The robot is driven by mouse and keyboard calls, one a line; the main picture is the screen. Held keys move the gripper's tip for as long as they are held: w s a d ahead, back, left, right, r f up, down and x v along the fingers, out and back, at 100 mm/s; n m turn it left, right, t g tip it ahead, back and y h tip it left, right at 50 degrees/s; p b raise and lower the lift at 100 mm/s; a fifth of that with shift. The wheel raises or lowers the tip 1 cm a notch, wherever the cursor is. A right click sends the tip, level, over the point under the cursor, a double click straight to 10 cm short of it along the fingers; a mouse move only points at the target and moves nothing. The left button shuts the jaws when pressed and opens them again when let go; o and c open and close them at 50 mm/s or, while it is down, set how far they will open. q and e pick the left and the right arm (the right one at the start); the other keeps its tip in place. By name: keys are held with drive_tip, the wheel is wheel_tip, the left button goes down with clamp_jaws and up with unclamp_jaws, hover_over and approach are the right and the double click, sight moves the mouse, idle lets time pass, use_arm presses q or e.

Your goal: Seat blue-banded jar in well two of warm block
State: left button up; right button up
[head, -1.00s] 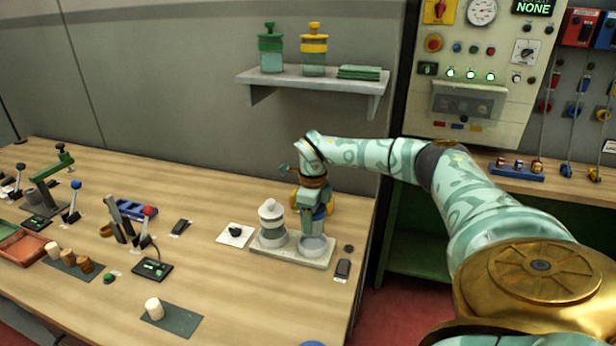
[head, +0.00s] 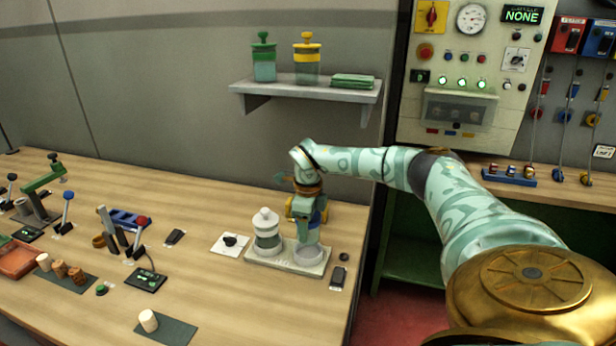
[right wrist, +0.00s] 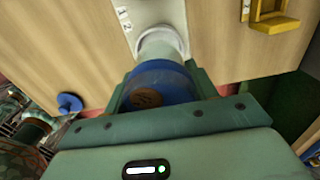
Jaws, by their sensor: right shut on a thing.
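The warm block (head: 284,262) is a pale slab near the table's right edge, with digits at its edge in the right wrist view (right wrist: 122,18). A white lidded jar (head: 266,232) stands upright in its left well. My right gripper (head: 309,232) points down over the right well (head: 308,254), which shows as a pale ring. It is shut on the blue-banded jar, whose blue part (right wrist: 165,84) with a brown round centre sits between the fingers in the right wrist view. The jar's lower end is at the ring; whether it is fully down I cannot tell. My left gripper is out of view.
A white pad with a black knob (head: 230,240) lies left of the block. A dark switch box (head: 338,277) lies to its right, near the table edge. A wall shelf (head: 300,88) with two jars and green cloths is above.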

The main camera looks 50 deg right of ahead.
drive_tip(key=shift+f+b, duration=0.55)
drive_tip(key=shift+f, duration=2.3)
idle(0.7)
drive_tip(key=o, duration=1.3)
wheel_tip(320, 180, up, 16)
drive_tip(key=p, duration=0.4)
drive_tip(key=shift+r, duration=0.2)
drive_tip(key=shift+s+f, duration=0.1)
